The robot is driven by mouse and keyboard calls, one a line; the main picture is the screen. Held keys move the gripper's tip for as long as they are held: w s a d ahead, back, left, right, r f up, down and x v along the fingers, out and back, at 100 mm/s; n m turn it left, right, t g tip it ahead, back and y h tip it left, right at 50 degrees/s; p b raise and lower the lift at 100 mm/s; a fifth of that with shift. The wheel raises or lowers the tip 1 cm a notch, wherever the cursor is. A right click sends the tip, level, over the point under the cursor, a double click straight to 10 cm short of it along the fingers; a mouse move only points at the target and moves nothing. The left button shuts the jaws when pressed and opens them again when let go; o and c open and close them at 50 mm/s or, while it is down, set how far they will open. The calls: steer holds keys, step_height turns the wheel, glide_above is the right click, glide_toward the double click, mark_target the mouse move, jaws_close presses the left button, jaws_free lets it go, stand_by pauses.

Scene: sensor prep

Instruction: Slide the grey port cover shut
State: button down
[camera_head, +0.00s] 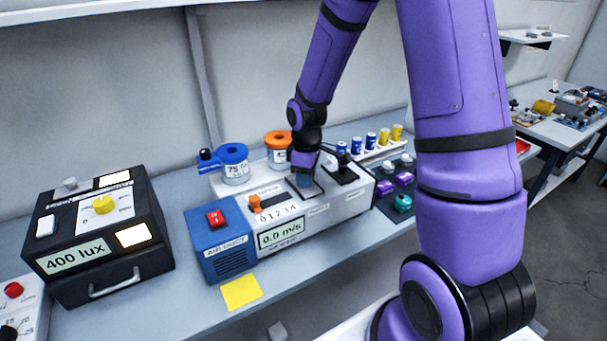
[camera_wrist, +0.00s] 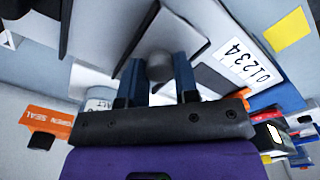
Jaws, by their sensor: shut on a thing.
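The white and blue air duct unit (camera_head: 285,232) stands on the bench in the head view. My gripper (camera_head: 304,181) is down over its top, with blue fingers. In the wrist view the two fingers of my gripper (camera_wrist: 160,72) are shut on a round grey knob (camera_wrist: 159,65). The knob stands on a pale grey plate (camera_wrist: 187,35), which looks like the port cover; the fingers hide part of it. A dark rectangle (camera_wrist: 214,82) shows beside the plate, next to the 0-to-4 scale (camera_wrist: 248,62). I cannot tell how much of the port is covered.
A blue-topped jar (camera_head: 235,170) and an orange-topped jar (camera_head: 278,157) stand behind the unit. A black light box (camera_head: 100,245) is at left. A dark tray with purple and teal parts (camera_head: 402,203) is at right. A yellow note (camera_head: 241,291) lies in front.

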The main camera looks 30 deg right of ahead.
steer(key=shift+s, duration=0.15)
steer(key=c, duration=0.8)
jaws_free()
steer(key=shift+s, duration=0.1)
steer(key=shift+c, duration=0.2)
step_height(320, 180, up, 11)
